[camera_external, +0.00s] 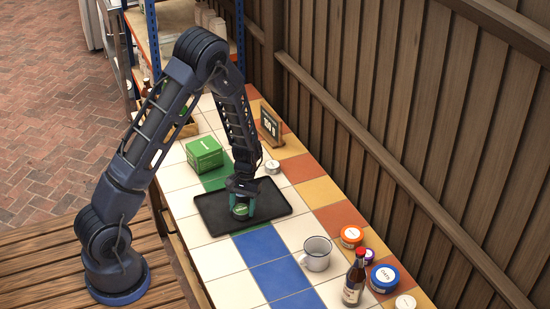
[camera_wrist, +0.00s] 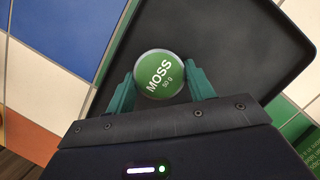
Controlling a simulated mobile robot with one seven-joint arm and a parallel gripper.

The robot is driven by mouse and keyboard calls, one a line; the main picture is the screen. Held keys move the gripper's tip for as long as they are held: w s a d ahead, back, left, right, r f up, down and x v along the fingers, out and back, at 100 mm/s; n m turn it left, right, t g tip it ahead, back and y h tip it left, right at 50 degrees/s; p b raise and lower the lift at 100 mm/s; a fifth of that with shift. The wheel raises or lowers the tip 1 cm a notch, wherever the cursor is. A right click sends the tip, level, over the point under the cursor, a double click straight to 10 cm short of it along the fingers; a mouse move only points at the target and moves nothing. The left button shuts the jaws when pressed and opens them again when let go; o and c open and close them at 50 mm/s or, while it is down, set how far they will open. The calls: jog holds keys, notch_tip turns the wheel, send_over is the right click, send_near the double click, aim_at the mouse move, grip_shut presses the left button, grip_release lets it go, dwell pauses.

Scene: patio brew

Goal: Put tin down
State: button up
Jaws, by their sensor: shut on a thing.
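A round green tin with a label reading "MOSS 50 g" (camera_wrist: 159,74) is between the two teal fingers of my gripper (camera_wrist: 161,88) in the wrist view. My gripper is shut on it. In the external view the tin (camera_external: 240,210) shows between the fingers of my gripper (camera_external: 241,204), over the black tray (camera_external: 215,223). The tray's floor and rim also show in the wrist view (camera_wrist: 235,40). I cannot tell whether the tin touches the tray floor.
A green box (camera_external: 204,153) stands behind the tray. A small white-lidded tin (camera_external: 272,167) and a dark sign (camera_external: 270,128) are near the fence. A white mug (camera_external: 316,254), a brown bottle (camera_external: 354,280), an orange tin (camera_external: 351,236) and a blue tin (camera_external: 384,277) stand at the front right.

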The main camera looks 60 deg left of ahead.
jog(key=shift+f, duration=0.15)
jog(key=o, duration=1)
jog(key=v, duration=1.2)
jog(key=s+d+r+m+t, duration=0.15)
jog(key=d+r, duration=0.45)
jog(key=r, duration=0.6)
jog(key=s+d+r+m+t+y, duration=0.25)
jog(key=s+d+r+m, duration=0.25)
jog(key=s+d+r, duration=0.85)
jog(key=s+r+t, duration=0.1)
jog(key=s, duration=0.2)
jog(key=s+d+r+m+t, duration=0.1)
jog(key=s+r, duration=0.1)
jog(key=s, duration=0.2)
jog(key=s+d+r+m+t, duration=0.1)
jog(key=s+r, duration=0.1)
jog(key=s, duration=0.2)
jog(key=shift+s+r+m, duration=0.1)
jog(key=shift+r+m, duration=0.15)
